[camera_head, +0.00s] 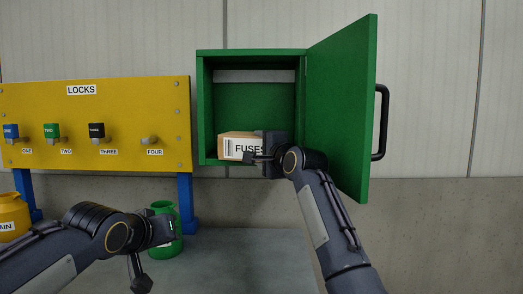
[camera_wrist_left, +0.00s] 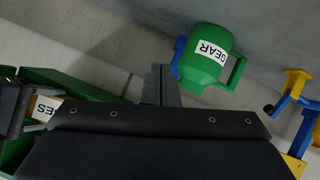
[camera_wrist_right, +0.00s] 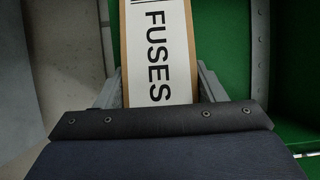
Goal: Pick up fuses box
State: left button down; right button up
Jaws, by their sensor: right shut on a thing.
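The fuses box (camera_head: 236,146) is a tan carton with a white label reading FUSES, inside the open green cabinet (camera_head: 202,110) near its floor. My right gripper (camera_head: 261,154) reaches into the cabinet and is shut on the box. In the right wrist view the box (camera_wrist_right: 158,50) stands between the two fingers, its label facing the camera. My left gripper (camera_wrist_left: 164,82) is shut and empty, near the green GEAR container (camera_wrist_left: 203,58). The far end of the box is hidden in the right wrist view.
A yellow LOCKS board (camera_head: 130,88) with coloured locks is at left. The grey table (camera_head: 240,262) below has free room.

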pick_arm(q)
jog(key=s+d+f+m+g+h, duration=0.1)
jog(key=s+d+f+g, duration=0.1)
jog(key=s, duration=0.6)
jog(key=s+d+f+m+g+h, duration=0.2)
jog(key=s+f, duration=0.3)
jog(key=s, duration=0.4)
jog(key=s+d+f+m+g+h, duration=0.1)
jog(key=s+d+f+g+h, duration=0.1)
jog(key=s, duration=0.6)
jog(key=shift+s+d+f, duration=0.25)
jog(key=shift+d+f, duration=0.6)
jog(key=shift+f, duration=0.1)
jog(key=s+d+f+m+g, duration=0.25)
jog(key=s+f, duration=0.25)
jog(key=s, duration=0.3)
jog(key=w+a+f+n+t+y, duration=0.2)
jog(key=a+f+n, duration=0.3)
jog(key=a+f, duration=0.3)
jog(key=shift+w+a+y, duration=0.25)
jog(key=shift+a+y, duration=0.15)
jog(key=shift+a, duration=0.25)
jog(key=shift+n, duration=0.25)
